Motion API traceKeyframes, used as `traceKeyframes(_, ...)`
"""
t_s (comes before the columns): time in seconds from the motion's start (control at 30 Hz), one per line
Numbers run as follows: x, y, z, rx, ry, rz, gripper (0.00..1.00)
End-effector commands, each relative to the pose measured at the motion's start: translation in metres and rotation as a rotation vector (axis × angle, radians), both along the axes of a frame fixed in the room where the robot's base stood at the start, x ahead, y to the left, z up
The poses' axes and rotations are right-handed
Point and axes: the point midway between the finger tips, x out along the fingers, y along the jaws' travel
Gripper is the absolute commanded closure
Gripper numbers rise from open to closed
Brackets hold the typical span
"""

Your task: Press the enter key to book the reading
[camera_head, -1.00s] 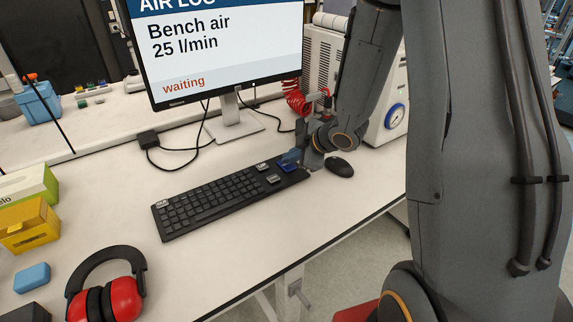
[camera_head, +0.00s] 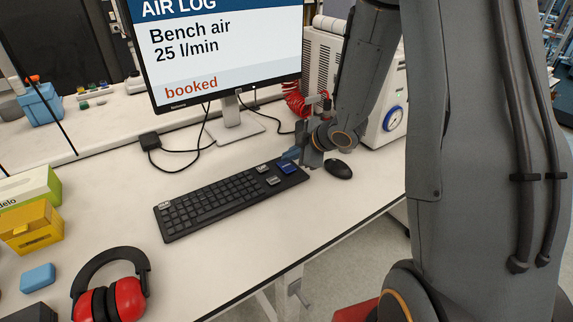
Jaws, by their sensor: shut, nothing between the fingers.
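A black keyboard (camera_head: 215,208) lies on the white bench, running from lower left to upper right. Its blue key (camera_head: 287,167), at the right end, stands out from several pale labelled keys beside it. I cannot read its label. My gripper (camera_head: 293,153) is shut and empty, just behind and above the blue key, and appears apart from it. My wrist partly hides the fingers. The monitor (camera_head: 215,50) behind the keyboard reads "AIR LOG", "Bench air 25 l/min" and "booked" in orange-red.
A black mouse (camera_head: 339,168) lies right of the keyboard, close to my wrist. Red-and-black ear defenders (camera_head: 128,296), a blue block (camera_head: 37,278) and a yellow box (camera_head: 32,228) are at the left. A white device with a gauge (camera_head: 393,118) stands behind my arm.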

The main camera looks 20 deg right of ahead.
Motion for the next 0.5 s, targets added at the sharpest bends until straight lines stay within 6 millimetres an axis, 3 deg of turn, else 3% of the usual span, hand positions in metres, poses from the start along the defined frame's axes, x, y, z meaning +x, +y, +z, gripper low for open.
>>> traceKeyframes(0.27,0.0,0.0,0.002,0.0,0.0,0.0,1.0)
traceKeyframes(0.5,0.0,0.0,0.022,-0.001,-0.001,0.0,1.0)
